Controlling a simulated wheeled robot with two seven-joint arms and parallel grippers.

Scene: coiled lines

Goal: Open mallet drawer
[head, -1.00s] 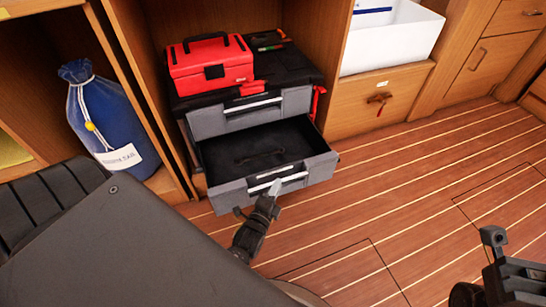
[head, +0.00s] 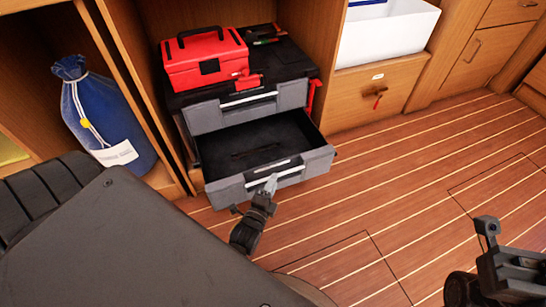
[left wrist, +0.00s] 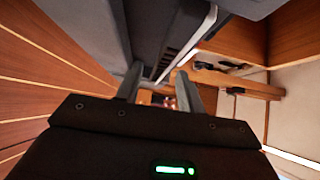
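A grey and black tool cabinet stands in the wooden cubby, with its lower drawer (head: 225,190) pulled out and its upper drawer (head: 210,118) shut. The open drawer has a dark interior with a dark handle-like shape on its floor. No mallet can be made out. My left gripper (head: 270,184) is at the open drawer's front, close to its pale handle bar (head: 290,172). In the left wrist view its two fingers (left wrist: 158,90) stand apart with nothing clearly between them. The handle bar (left wrist: 192,38) shows just beyond them. My right gripper (head: 487,235) is partly in view at lower right; its fingers are unclear.
A red toolbox (head: 207,62) sits on the cabinet. A blue drawstring bag (head: 95,110) stands in the left cubby. A white bin (head: 385,38) is above a wooden drawer (head: 350,98) with a brown, red-tasselled fitting. The plank floor (head: 400,190) at right is clear.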

